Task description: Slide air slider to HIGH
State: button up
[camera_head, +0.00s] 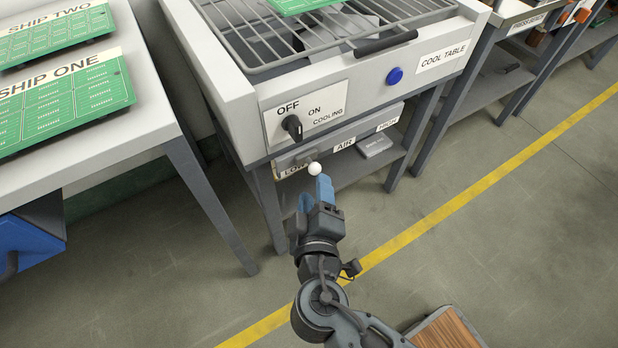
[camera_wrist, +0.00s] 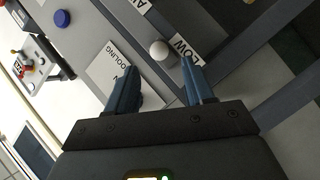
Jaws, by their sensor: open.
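The air slider has a white ball knob (camera_head: 314,168) that stands at the LOW end of its track, beside the LOW label (camera_head: 294,170). The HIGH label (camera_head: 388,124) is at the right end of the same strip, past the AIR label (camera_head: 344,144). My gripper (camera_head: 316,188) is just in front of and below the knob, with blue fingers apart. In the wrist view the knob (camera_wrist: 160,50) lies beyond the fingertips of my gripper (camera_wrist: 160,72), in line with the gap between them, nearer the right finger. I cannot tell whether a finger touches it.
The cool table has a rotary knob (camera_head: 292,127) at OFF above the slider and a blue button (camera_head: 394,76). A grey box (camera_head: 375,145) lies on the shelf below. A white table (camera_head: 130,115) with green boards stands left.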

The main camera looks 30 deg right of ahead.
aim_at(314, 172)
jog(key=x, duration=0.7)
jog(key=shift+w+d, duration=0.2)
jog(key=shift+w, duration=0.1)
grip_shut()
